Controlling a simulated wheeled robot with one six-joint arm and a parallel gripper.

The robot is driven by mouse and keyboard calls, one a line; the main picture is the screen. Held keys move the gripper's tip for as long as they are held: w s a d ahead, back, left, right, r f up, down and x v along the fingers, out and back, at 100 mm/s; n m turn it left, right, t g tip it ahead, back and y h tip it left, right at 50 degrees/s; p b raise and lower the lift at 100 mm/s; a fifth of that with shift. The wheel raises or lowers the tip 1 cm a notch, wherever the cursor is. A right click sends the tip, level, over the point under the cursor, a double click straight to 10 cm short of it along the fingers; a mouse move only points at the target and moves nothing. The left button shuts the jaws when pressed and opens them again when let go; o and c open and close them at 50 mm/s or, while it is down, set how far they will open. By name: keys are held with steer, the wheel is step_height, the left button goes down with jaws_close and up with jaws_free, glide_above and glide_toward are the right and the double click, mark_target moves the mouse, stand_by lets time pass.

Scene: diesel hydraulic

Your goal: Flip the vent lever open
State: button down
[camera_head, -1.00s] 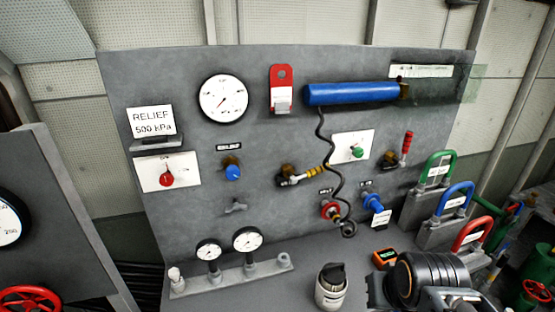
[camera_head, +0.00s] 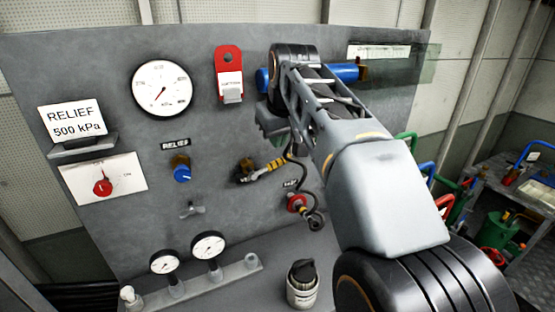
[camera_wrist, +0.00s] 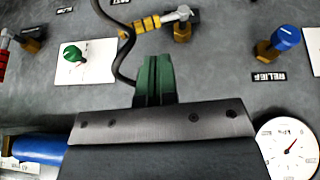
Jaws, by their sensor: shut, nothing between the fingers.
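No readable label marks the vent lever. One lever with a yellow-and-black handle (camera_head: 275,167) on a brass valve points right, slightly up; in the wrist view the handle (camera_wrist: 146,24) lies just beyond my fingers. A second lever, with a red handle (camera_wrist: 4,66), shows at the left edge of the wrist view on a brass body; my arm hides it in the head view. My gripper (camera_head: 270,127) is shut and empty in front of the panel, above the yellow-and-black handle. Its green fingers (camera_wrist: 154,76) are together, apart from both levers in the picture.
A dark coiled cord (camera_wrist: 122,55) hangs close beside my fingers. A blue cylinder (camera_wrist: 40,148) is near my gripper. Around are a green knob (camera_wrist: 74,54), a blue knob (camera_wrist: 286,38), gauges (camera_head: 163,88) and a red tag (camera_head: 229,70). A bottle (camera_head: 302,284) stands on the ledge.

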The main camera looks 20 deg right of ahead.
step_height(320, 180, up, 2)
steer(key=w+d, duration=0.1)
steer(key=d, duration=0.1)
glide_toward(276, 162)
steer(key=x, duration=0.5)
steer(key=shift+w+a+f, duration=0.1)
steer(key=shift+w+a, duration=0.05)
steer(key=shift+w, duration=0.05)
steer(key=shift+d+x, duration=0.25)
steer(key=shift+x, duration=0.75)
steer(key=shift+s, duration=0.1)
